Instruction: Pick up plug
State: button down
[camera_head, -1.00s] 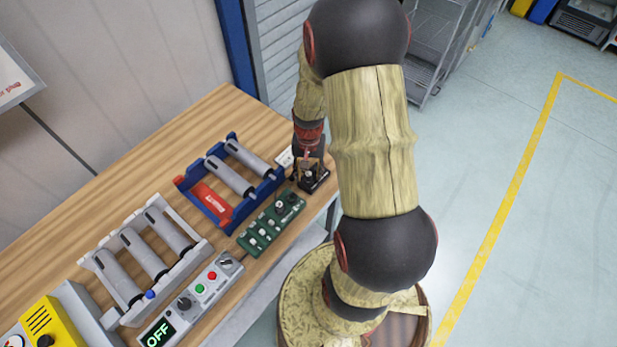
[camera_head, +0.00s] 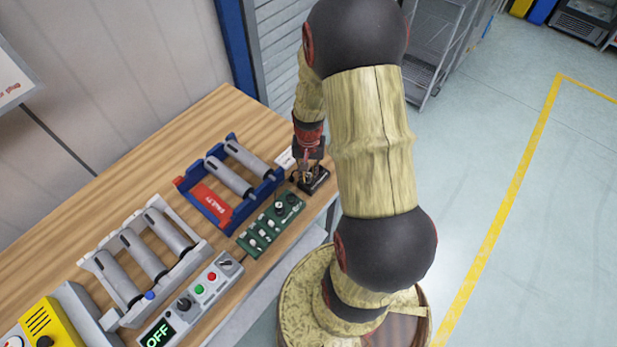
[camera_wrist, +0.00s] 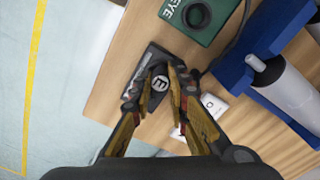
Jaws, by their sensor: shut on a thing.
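The plug (camera_wrist: 159,83) is a small dark round piece with a pale letter-like mark on top, seen in the wrist view between my fingertips. My gripper (camera_wrist: 163,78) is shut on it from both sides. Beneath it is a black base (camera_wrist: 138,75) on the wooden table; I cannot tell whether the plug still touches it. In the head view my gripper (camera_head: 307,173) is low over the black base (camera_head: 313,181) near the table's right edge, and the plug is mostly hidden there.
A green board (camera_head: 271,224) with several knobs lies close by. A blue tray (camera_head: 238,213) holds grey cylinders, and a white rack (camera_head: 190,262) holds more. A control box (camera_head: 190,300) reads OFF. The table (camera_head: 150,165) is clear behind.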

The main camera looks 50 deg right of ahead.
aim_at(308, 174)
jog(key=shift+r, duration=0.4)
notch_tip(308, 174, up, 2)
jog(key=shift+r, duration=0.1)
jog(key=s+a+r+p, duration=0.2)
jog(key=s+a+r, duration=0.1)
jog(key=s+r, duration=0.7)
jog(key=s, duration=0.3)
jog(key=shift+s+a, duration=0.15)
jog(key=shift+s, duration=0.15)
